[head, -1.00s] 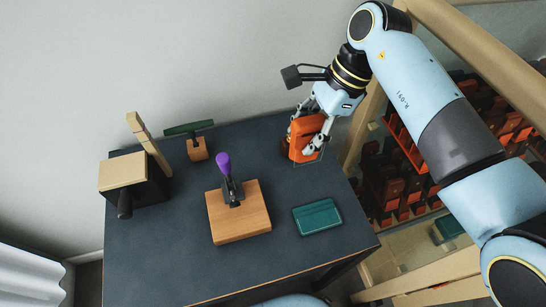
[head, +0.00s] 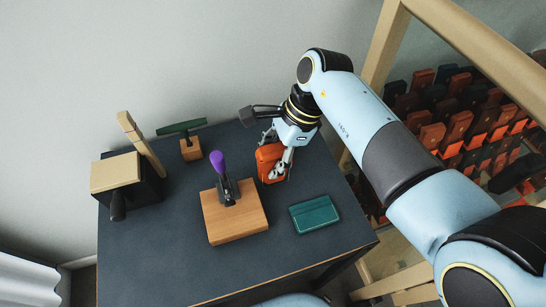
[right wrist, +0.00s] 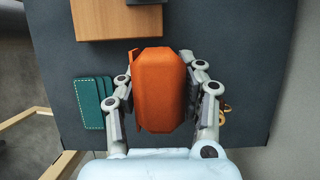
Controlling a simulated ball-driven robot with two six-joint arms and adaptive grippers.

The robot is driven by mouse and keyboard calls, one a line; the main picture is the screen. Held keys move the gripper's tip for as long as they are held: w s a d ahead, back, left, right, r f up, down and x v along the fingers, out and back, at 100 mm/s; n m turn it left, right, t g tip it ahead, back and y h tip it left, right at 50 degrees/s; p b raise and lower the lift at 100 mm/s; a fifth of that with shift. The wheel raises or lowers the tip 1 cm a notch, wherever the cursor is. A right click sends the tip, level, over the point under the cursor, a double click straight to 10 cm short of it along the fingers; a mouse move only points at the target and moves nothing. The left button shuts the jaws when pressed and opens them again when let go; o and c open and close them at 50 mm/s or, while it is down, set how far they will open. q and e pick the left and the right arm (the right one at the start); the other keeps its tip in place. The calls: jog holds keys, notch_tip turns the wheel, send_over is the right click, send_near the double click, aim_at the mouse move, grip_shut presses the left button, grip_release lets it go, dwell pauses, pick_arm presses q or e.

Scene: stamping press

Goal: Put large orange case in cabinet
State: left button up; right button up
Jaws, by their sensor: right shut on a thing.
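The large orange case (head: 266,158) is held over the back right part of the dark table. My right gripper (head: 277,163) is shut on it, with a finger along each side. In the right wrist view the orange case (right wrist: 158,88) fills the space between the two fingers of my right gripper (right wrist: 163,97). I cannot tell whether the case touches the table. The cabinet appears to be the wooden-framed shelving (head: 383,50) at the right, partly hidden by my right arm. It holds many orange and dark cases. My left gripper is out of view.
On the dark table (head: 160,255) are a wooden block (head: 238,222) with a purple-handled lever (head: 219,163), a green card holder (head: 314,214), a green-topped wooden stamp (head: 191,150) and a black press with a wooden top (head: 117,173). The table's front left is clear.

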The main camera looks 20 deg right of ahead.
jog(key=o, duration=1.1)
jog(key=shift+o, duration=0.2)
